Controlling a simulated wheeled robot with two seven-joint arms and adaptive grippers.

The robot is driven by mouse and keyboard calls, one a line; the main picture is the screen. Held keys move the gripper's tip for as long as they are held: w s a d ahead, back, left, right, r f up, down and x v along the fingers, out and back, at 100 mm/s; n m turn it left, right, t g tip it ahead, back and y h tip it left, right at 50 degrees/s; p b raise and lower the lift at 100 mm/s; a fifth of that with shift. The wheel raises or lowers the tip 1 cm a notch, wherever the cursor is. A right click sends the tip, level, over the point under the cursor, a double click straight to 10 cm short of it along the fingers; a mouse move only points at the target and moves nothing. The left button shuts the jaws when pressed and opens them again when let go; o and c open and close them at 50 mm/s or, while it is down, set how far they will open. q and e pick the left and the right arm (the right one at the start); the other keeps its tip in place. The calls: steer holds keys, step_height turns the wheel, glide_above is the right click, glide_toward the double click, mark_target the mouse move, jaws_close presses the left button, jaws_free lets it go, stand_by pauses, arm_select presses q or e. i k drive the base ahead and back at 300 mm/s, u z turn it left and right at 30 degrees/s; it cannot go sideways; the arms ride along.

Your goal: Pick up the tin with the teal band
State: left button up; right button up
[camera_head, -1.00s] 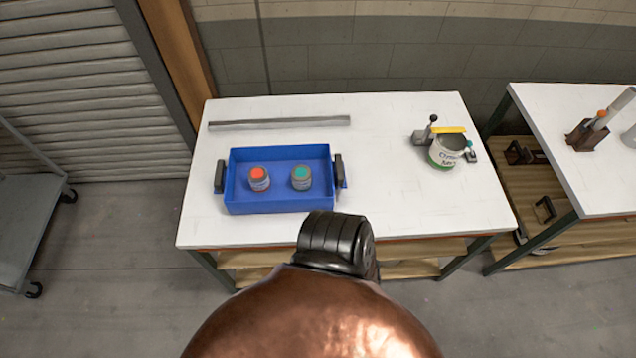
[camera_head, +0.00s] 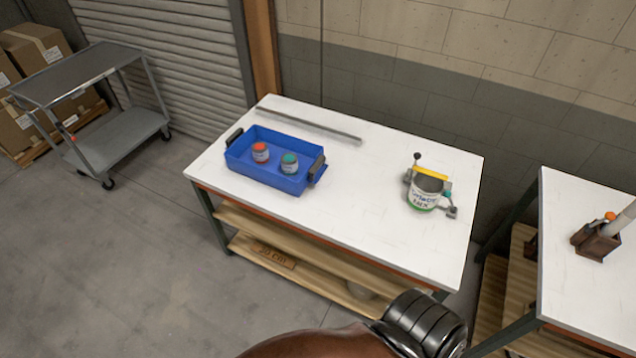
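A small grey tin with teal on its top (camera_head: 289,163) stands upright in a blue tray (camera_head: 262,175) on the white table. A band around its side is too small to make out. A similar tin with an orange-red top (camera_head: 260,152) stands to its left in the same tray. Neither of my grippers shows in the head view, so their state is hidden.
A larger labelled can (camera_head: 425,192) with a green base band stands in a holder at the table's right. A grey bar (camera_head: 310,124) lies behind the tray. The white table (camera_head: 350,180) is clear in the middle. A grey cart (camera_head: 110,140) stands left.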

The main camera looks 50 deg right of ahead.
mark_target(289, 160)
steer(key=k, duration=0.3)
steer(key=z, duration=0.75)
